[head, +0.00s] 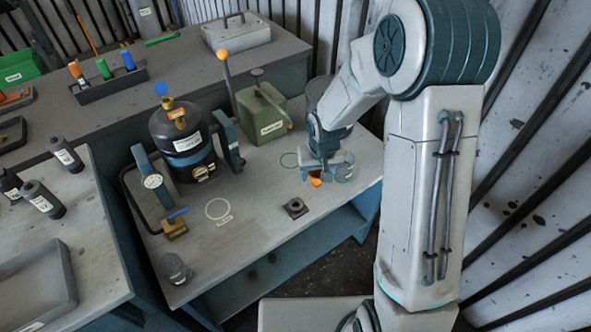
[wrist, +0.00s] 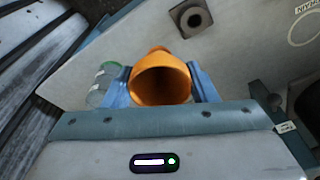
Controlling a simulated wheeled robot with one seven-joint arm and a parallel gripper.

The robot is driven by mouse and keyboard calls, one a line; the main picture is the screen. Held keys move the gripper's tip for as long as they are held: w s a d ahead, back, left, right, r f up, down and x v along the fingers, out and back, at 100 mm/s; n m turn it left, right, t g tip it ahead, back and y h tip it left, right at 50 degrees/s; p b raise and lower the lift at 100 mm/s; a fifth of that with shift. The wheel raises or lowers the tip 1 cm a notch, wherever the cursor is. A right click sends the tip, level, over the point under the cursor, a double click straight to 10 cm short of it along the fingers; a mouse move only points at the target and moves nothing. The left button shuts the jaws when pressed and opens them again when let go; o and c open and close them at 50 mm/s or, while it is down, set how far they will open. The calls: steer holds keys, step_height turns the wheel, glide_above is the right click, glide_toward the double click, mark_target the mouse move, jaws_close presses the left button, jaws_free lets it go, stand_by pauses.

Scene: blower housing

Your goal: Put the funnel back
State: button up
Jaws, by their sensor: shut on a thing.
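The orange funnel (wrist: 162,80) is between the two blue fingers of my gripper (wrist: 160,88), its wide mouth facing the wrist camera. My gripper is shut on it. In the head view the funnel (head: 314,181) shows as a small orange patch below my gripper (head: 318,170), over the right part of the bench. Its spout is mostly hidden, and I cannot tell whether it touches the bench. A dark square block with a round opening (head: 295,208) sits on the bench near the front edge; it also shows in the wrist view (wrist: 190,17).
A clear jar (head: 345,174) stands close beside my gripper. A black tank (head: 182,145), a green can (head: 262,115) and a brass padlock-like piece (head: 175,228) stand on the bench. A labelled white ring (head: 218,209) marks bare bench top. Another clear jar (head: 175,268) is at the front left.

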steer(key=s+a+r+n+b, duration=0.1)
steer(key=s+a, duration=0.1)
steer(key=a, duration=0.4)
steer(key=shift+w+f+b, duration=0.15)
steer(key=shift+f+b, duration=1.2)
steer(key=shift+f, duration=0.45)
steer(key=shift+w+f+b, duration=0.1)
steer(key=shift+f+b, duration=1.25)
steer(key=shift+f, duration=0.45)
steer(key=shift+r, duration=0.25)
steer(key=shift+d+f, duration=0.1)
steer(key=shift+f+b, duration=0.95)
steer(key=shift+b, duration=0.25)
steer(key=shift+f+b, duration=0.3)
steer(key=shift+b, duration=0.05)
steer(key=shift+f, duration=0.15)
